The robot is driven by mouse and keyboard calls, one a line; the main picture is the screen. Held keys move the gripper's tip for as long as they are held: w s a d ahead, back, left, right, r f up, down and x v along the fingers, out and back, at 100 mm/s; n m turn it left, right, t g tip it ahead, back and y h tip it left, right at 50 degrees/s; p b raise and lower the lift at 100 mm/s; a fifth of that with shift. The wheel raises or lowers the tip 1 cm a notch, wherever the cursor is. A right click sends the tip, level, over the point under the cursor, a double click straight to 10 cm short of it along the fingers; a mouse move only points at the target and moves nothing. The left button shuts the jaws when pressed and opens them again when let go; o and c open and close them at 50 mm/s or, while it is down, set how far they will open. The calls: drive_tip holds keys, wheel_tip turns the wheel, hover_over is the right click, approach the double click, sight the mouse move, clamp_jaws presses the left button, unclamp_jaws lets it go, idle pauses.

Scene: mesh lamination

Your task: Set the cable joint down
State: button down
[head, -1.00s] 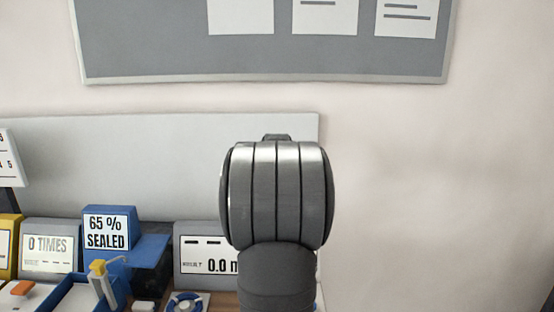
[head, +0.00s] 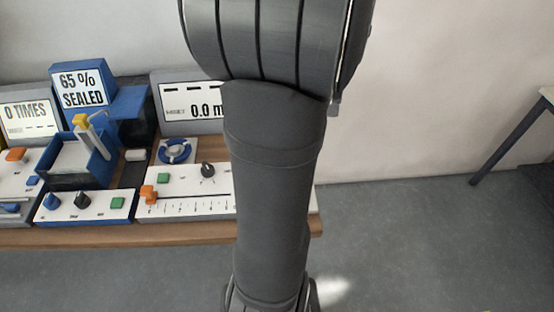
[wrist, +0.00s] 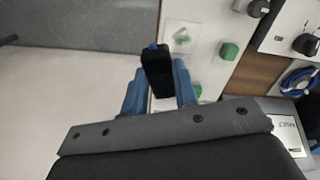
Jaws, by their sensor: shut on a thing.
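The cable joint (wrist: 157,68) shows in the wrist view as a black block with a small blue tip at its upper end. My gripper (wrist: 158,82) has blue fingers on both sides of it and is shut on it. The joint stands out past the fingertips, over or in front of a white panel with green buttons (wrist: 229,51); I cannot tell the gap. In the head view my own arm fills the middle, and neither the gripper nor the joint can be seen there.
A wooden bench (head: 190,231) at left carries a blue sealing unit (head: 84,88) reading 65 % SEALED, a display (head: 188,104), a blue ring (head: 175,151) and a slider panel (head: 180,204). Open grey floor (head: 400,250) lies right of the bench; a table leg (head: 507,143) stands far right.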

drive_tip(key=shift+s+f, duration=0.25)
drive_tip(key=shift+f, duration=0.05)
drive_tip(key=w+a+f, duration=0.2)
drive_tip(key=a, duration=0.1)
drive_tip(key=w+a+f, duration=0.2)
drive_tip(key=a, duration=0.1)
drive_tip(key=w+a+f, duration=0.2)
drive_tip(key=a, duration=0.1)
drive_tip(key=shift+w+f, duration=0.3)
drive_tip(key=shift+f, duration=2.1)
drive_tip(key=c, duration=1.1)
unclamp_jaws()
drive_tip(key=shift+f, duration=0.15)
drive_tip(key=shift+c, duration=0.2)
wheel_tip(320, 180, up, 12)
drive_tip(key=shift+f, duration=0.25)
drive_tip(key=shift+o, duration=0.5)
drive_tip(key=shift+r, duration=0.45)
